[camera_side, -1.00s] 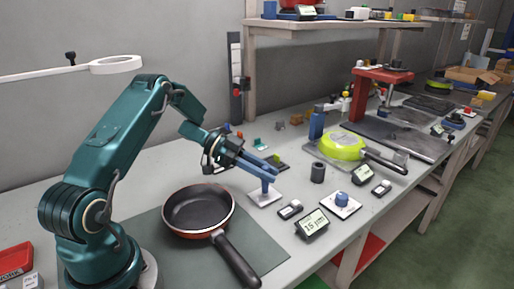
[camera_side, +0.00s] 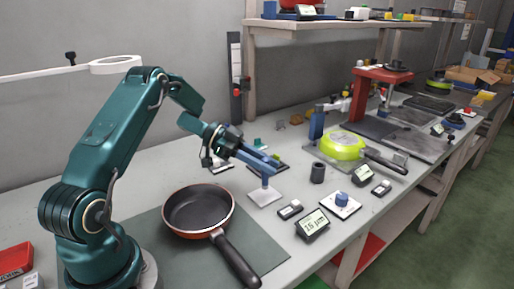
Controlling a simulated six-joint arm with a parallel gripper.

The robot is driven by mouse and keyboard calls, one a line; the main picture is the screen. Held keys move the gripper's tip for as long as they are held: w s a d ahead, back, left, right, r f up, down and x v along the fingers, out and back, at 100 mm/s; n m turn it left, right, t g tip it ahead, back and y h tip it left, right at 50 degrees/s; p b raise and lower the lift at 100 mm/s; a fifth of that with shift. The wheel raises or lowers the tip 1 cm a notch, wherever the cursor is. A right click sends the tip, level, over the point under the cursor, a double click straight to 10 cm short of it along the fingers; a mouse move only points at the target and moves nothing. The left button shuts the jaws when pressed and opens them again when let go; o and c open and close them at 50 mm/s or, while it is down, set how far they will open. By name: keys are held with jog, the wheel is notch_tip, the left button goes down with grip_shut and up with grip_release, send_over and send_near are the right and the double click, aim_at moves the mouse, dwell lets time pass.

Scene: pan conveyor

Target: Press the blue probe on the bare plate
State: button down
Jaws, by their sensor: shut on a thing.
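My gripper (camera_side: 267,163) is shut on the blue probe (camera_side: 265,181), which hangs upright below the fingertips. The bare plate (camera_side: 265,197) is a small pale square lying flat on the bench. The probe's lower end is over the back part of the plate, seemingly a little above it; I cannot tell the exact gap. A gauge with a lit display (camera_side: 312,223) stands to the right of the plate; it seems to read about 15 µm.
A dark pan (camera_side: 198,208) with a red outside lies on a grey mat (camera_side: 262,252) left of the plate. A small grey-and-white device (camera_side: 290,209), a dark cylinder (camera_side: 317,172) and a blue knob on a white plate (camera_side: 341,199) stand to the right. A yellow-green pan (camera_side: 343,145) is farther back.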

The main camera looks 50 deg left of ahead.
jog(key=shift+r, duration=2.3)
